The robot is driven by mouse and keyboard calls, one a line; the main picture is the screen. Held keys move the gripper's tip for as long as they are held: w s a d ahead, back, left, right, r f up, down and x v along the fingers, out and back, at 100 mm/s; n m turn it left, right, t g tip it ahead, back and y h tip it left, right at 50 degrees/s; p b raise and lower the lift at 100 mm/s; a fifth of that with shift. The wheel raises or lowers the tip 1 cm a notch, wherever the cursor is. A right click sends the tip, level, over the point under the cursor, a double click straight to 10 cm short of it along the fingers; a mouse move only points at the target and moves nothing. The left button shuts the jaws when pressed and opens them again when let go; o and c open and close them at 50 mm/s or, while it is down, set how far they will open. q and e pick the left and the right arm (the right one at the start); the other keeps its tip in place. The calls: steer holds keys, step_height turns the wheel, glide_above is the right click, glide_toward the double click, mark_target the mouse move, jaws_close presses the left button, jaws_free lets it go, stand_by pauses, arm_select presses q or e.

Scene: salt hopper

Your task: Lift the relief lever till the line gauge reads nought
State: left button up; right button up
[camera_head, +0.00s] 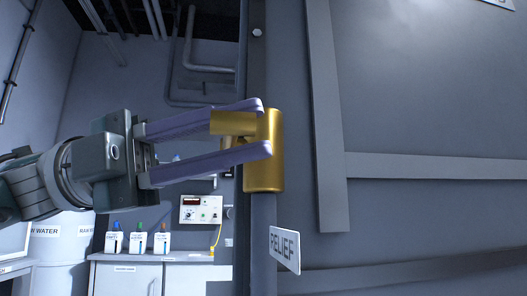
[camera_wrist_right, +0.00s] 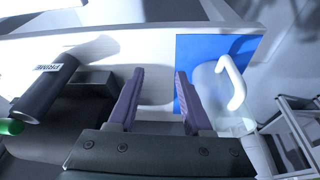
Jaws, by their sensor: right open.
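A gold relief lever (camera_head: 264,165) is mounted on a dark upright post, above a white plate marked RELIEF (camera_head: 285,249). A short gold arm sticks out from it to the left. My left gripper (camera_head: 265,127) reaches in from the left with its two purple fingers apart, one above and one below this arm. The fingertips overlap the gold body in the picture; I cannot tell if they touch it. My right gripper (camera_wrist_right: 157,100) is open and empty in the right wrist view. I can make out no line gauge reading.
A large grey panel with raised ribs (camera_head: 420,167) fills the right. Behind are a cabinet (camera_head: 130,275), several small bottles and a white instrument box (camera_head: 201,209). The right wrist view shows a dark labelled cylinder (camera_wrist_right: 42,90) and a clear jug (camera_wrist_right: 225,100).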

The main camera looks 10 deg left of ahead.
arm_select(q)
jaws_close()
stand_by(1.0)
